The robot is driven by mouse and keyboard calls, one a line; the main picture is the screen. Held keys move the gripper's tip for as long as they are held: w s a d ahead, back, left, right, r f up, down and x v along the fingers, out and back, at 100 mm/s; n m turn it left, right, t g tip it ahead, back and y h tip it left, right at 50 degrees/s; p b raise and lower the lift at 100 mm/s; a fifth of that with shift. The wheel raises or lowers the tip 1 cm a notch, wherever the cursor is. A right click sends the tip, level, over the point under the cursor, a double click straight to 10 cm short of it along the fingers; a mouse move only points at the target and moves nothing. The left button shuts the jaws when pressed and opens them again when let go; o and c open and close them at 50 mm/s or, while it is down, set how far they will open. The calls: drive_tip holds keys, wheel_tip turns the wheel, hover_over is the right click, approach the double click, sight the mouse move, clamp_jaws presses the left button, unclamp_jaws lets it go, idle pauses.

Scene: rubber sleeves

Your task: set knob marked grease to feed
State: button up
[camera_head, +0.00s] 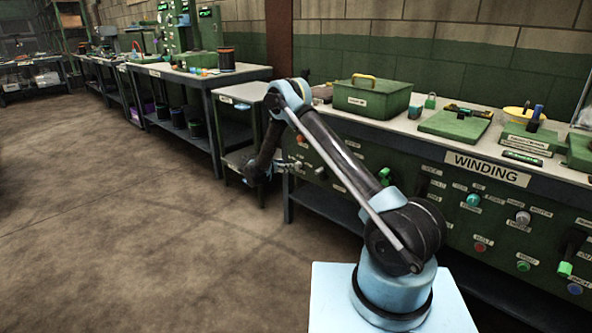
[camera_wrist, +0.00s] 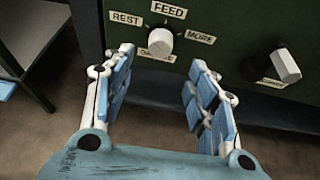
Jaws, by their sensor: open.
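A white knob (camera_wrist: 160,42) sits on the dark green panel in the wrist view. Labels REST (camera_wrist: 126,18), FEED (camera_wrist: 169,9) and MORE (camera_wrist: 201,36) fan around its top. A label below it (camera_wrist: 168,57) is partly covered by the knob and hard to read. I cannot tell which label the knob points at. My gripper (camera_wrist: 161,58) is open, its blue-padded fingers either side of and below the knob, with nothing between them. In the head view my gripper (camera_head: 290,167) is at the left end of the green bench front; the knob is not clear there.
A second pale knob (camera_wrist: 286,66) is to the right on the same panel. The bench panel with the WINDING sign (camera_head: 487,169) carries several other knobs and buttons. A green box (camera_head: 371,98) stands on the bench top. The floor (camera_head: 130,240) to the left is clear.

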sight(296, 166)
drive_tip(key=x, duration=0.9)
drive_tip(key=shift+w+d, duration=0.2)
drive_tip(key=c, duration=1)
drive_tip(key=shift+d, duration=0.1)
